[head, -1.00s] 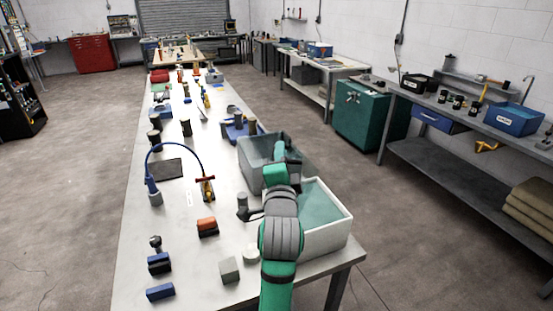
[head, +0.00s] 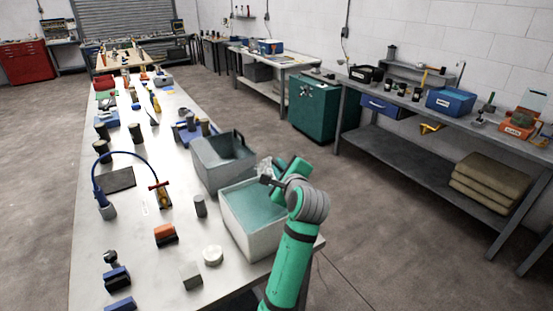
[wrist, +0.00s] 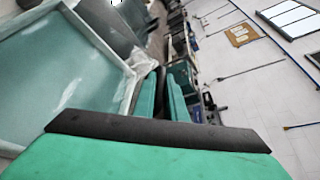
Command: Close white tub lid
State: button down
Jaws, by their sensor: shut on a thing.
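The white tub (head: 262,238) stands at the right edge of the long table, with pale walls and a teal face inside its rim. I cannot tell whether that teal face is its inside or a lid. My gripper (head: 270,175) is at the tub's far right corner, just above the rim. In the wrist view, my gripper's green fingers (wrist: 161,97) are shut beside a pale edge, which looks like the white tub lid (wrist: 118,70). The wrist and fingers hide much of the contact.
A grey tub (head: 222,162) with a raised dark handle stands just behind the white tub. A white round piece (head: 212,256), a grey cylinder (head: 200,206) and a grey block (head: 191,276) stand to its left. Floor is open right of the table.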

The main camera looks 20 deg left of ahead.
jog(key=f, duration=0.1)
jog(key=w+d+f+m, duration=0.1)
jog(key=f, duration=0.1)
jog(key=shift+w+d+m+g, duration=0.1)
jog(key=shift+w+m+g, duration=0.05)
jog(key=shift+m+g, duration=0.15)
jog(key=shift+w+d+f+m+g+y, duration=0.15)
jog(key=shift+f+m+g, duration=0.1)
jog(key=shift+f, duration=0.35)
jog(key=shift+w+d+f+m+g+y, duration=0.15)
jog(key=shift+f+m, duration=0.1)
jog(key=shift+f, duration=0.5)
jog(key=c, duration=1.8)
grip_release()
jog(key=shift+c, duration=0.2)
jog(key=shift+a, duration=0.15)
jog(key=shift+s, duration=0.1)
jog(key=v, duration=1)
jog(key=shift+s+d, duration=0.15)
jog(key=shift+d, duration=0.1)
